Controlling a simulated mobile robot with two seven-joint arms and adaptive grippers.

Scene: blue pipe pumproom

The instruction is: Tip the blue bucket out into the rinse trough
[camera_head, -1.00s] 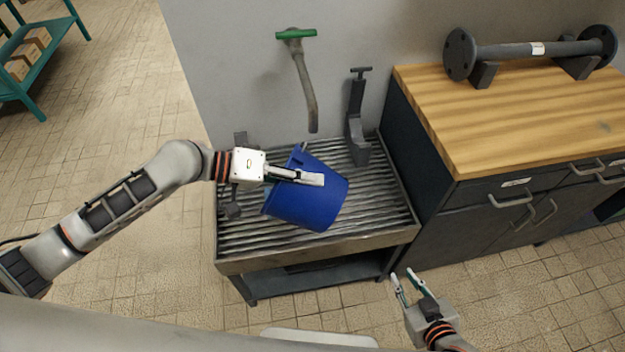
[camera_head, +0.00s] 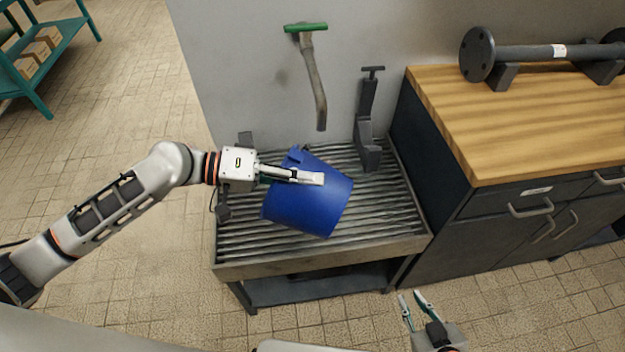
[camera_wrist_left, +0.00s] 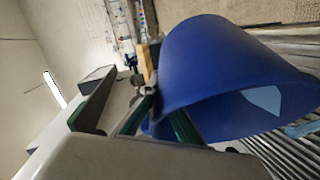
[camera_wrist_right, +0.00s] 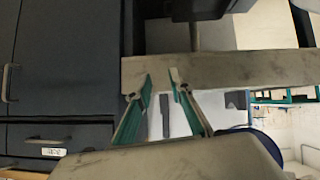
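The blue bucket (camera_head: 310,208) is held tilted over the slatted rinse trough (camera_head: 385,225). My left gripper (camera_head: 312,178) is shut on the bucket near its rim, coming in from the left. In the left wrist view the bucket (camera_wrist_left: 225,65) has its mouth angled down towards the slats, with a pale blue patch (camera_wrist_left: 264,98) inside it; I cannot tell whether that is liquid. My right gripper (camera_head: 415,308) is open and empty, low in front of the trough's right side. Its parted fingers also show in the right wrist view (camera_wrist_right: 161,78).
A green-handled tap with a hanging spout (camera_head: 315,80) is on the wall behind the trough. A dark upright fitting (camera_head: 368,120) stands at the trough's back right. A cabinet with a wooden top (camera_head: 520,125) adjoins on the right, bearing a flanged pipe (camera_head: 550,52). Tiled floor lies open at left.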

